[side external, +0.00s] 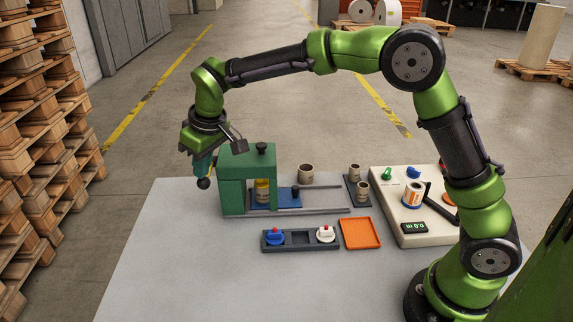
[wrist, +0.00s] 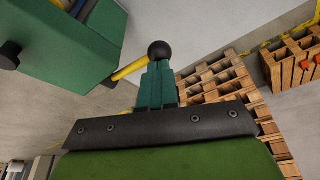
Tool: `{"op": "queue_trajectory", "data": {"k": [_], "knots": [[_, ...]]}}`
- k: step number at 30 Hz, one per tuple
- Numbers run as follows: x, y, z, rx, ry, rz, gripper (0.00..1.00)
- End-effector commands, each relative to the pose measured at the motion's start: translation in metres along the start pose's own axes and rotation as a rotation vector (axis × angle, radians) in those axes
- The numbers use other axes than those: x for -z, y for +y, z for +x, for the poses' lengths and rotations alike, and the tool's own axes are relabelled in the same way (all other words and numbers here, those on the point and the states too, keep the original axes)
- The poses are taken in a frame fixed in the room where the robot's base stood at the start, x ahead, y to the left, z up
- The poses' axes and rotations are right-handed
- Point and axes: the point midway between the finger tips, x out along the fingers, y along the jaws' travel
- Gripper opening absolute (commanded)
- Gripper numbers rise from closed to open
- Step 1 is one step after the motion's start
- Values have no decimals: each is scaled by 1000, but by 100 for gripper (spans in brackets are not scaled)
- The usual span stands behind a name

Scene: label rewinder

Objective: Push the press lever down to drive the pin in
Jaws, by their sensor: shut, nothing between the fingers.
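The green press (side external: 234,187) stands at the back left of the table. Its yellow press lever (wrist: 130,69) sticks out from the press's side and ends in a black ball knob (side external: 203,183), which also shows in the wrist view (wrist: 160,49). My gripper (side external: 200,172) is shut and empty, with its teal fingers (wrist: 156,85) pointing at the lever by the knob. The fingertips look very close to the lever; I cannot tell whether they touch. A pale core with a yellow part (side external: 262,190) sits in the press opening. The pin cannot be made out.
A blue sled (side external: 289,195) lies on rails running right from the press. In front are a dark tray (side external: 300,238) with blue and white knobbed pieces and an orange tray (side external: 360,233). A cream rewinder (side external: 410,215) stands at right. The table's left front is clear.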

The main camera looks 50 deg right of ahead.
Motion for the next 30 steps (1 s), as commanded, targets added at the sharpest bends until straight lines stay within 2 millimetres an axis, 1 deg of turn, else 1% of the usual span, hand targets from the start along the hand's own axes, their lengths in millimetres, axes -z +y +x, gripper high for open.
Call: {"op": "queue_trajectory", "data": {"k": [8,24,30], "knots": [[3,0,-9,1,1,0,0],[18,0,-58,0,1,0,0],[19,0,-62,0,0,0,0]]}}
